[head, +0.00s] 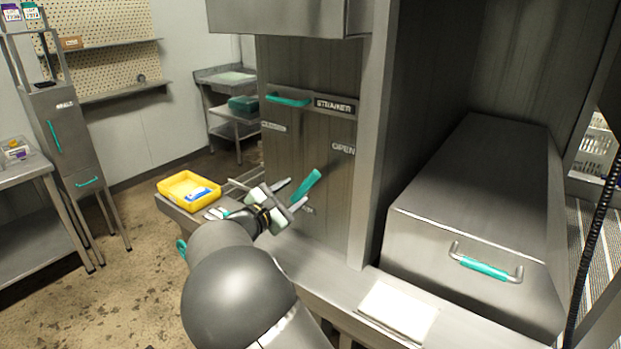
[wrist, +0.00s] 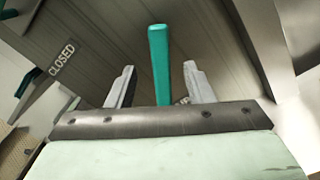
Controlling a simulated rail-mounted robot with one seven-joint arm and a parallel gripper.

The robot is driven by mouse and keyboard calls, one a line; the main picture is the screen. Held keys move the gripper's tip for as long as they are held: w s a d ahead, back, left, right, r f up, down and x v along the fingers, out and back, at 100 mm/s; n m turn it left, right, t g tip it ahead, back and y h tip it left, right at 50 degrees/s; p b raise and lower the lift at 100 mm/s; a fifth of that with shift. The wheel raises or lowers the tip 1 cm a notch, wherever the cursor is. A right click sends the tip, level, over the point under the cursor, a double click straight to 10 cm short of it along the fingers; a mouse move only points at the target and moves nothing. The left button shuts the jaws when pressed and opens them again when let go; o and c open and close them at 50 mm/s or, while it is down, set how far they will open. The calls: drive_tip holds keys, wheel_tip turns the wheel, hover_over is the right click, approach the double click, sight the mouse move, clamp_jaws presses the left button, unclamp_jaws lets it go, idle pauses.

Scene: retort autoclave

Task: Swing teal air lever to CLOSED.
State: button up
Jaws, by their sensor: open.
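The teal air lever (head: 305,187) is on the grey panel and slants up and to the right, toward the OPEN label (head: 343,149). The CLOSED label (head: 273,127) is to the upper left on the same panel. My gripper (head: 290,194) is open at the lever's lower part. In the wrist view the teal lever (wrist: 160,60) stands between the two spread fingers, with a gap visible on both sides. The CLOSED label (wrist: 62,60) also shows at the left there. The lever's pivot is hidden behind my gripper.
Above the lever is a STRAINER plate (head: 335,105) beside a teal handle (head: 288,100). A yellow tray (head: 188,188) with small items stands left of my gripper. A grey post (head: 372,150) and a large metal box (head: 470,210) with a teal-gripped handle stand to the right.

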sight(309, 182)
drive_tip(key=p+x, duration=0.1)
drive_tip(key=x, duration=0.7)
drive_tip(key=shift+w+d, duration=0.1)
drive_tip(key=shift+w, duration=0.15)
clamp_jaws()
drive_tip(key=shift+p, duration=0.3)
